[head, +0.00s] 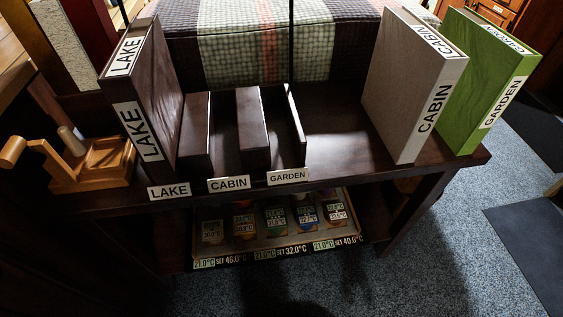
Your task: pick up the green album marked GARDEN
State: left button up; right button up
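The green album marked GARDEN (483,85) stands upright at the right end of the dark wooden table (335,125). Its label is on the spine facing me and another is on its top edge. The grey album marked CABIN (412,85) stands just left of it, the two close together at the near end. Neither of my grippers shows in the head view.
The table front carries LAKE, CABIN and GARDEN (288,176) labels. A wooden crank box (95,165) sits left. A tray (270,245) lies below.

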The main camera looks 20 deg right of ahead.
aim_at(500, 63)
jog(key=k+z, duration=0.1)
jog(key=z, duration=0.25)
jog(key=k+l+z, duration=0.1)
jog(key=z, duration=0.25)
jog(key=k+l+z, duration=0.1)
jog(key=z, duration=0.25)
